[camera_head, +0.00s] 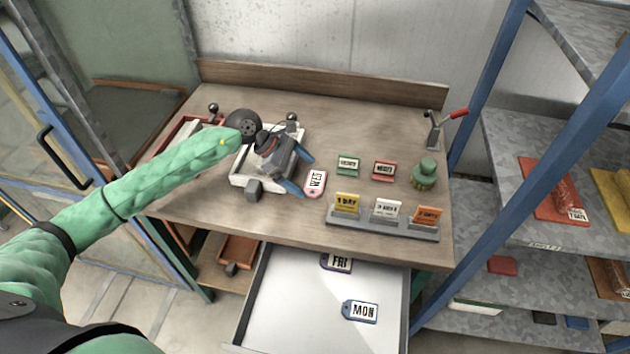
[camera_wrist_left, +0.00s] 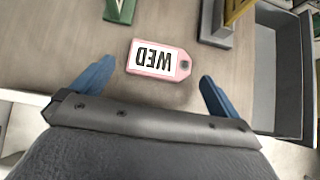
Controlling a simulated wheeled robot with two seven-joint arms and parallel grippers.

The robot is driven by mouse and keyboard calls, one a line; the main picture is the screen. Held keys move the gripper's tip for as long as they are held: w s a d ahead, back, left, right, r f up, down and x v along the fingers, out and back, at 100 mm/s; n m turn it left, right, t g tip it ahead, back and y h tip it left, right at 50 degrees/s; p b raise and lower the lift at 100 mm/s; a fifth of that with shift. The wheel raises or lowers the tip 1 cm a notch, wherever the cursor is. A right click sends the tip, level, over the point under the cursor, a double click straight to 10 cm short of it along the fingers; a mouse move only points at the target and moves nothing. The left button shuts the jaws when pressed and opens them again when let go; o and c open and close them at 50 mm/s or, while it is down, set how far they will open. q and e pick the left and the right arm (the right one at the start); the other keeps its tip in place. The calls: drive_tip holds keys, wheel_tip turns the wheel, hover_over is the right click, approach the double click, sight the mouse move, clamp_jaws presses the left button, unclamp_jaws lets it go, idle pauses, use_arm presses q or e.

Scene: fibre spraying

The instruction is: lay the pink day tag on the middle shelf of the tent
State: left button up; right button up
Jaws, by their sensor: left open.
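The pink day tag (camera_head: 316,183), marked WED, lies flat on the workbench (camera_head: 395,120). My left gripper (camera_head: 300,173) is open at the tag's left side, its blue fingers pointing toward it. In the left wrist view the tag (camera_wrist_left: 150,69) lies just ahead of and between the two spread fingertips (camera_wrist_left: 157,78), not gripped. A blue-framed enclosure with a handled door (camera_head: 45,150) stands at the left, with a brown-edged shelf (camera_head: 140,86) inside; I cannot tell for sure that it is the tent. My right gripper is not in view.
A white tray (camera_head: 240,181) is partly under my left gripper. A grey holder (camera_head: 383,227) with coloured cards stands right of the tag. An open drawer (camera_head: 290,310) holds FRI and MON tags.

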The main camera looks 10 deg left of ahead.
sight(315, 185)
use_arm(q)
drive_tip(key=shift+x, duration=1.35)
drive_tip(key=shift+c, duration=0.2)
drive_tip(key=c, duration=0.9)
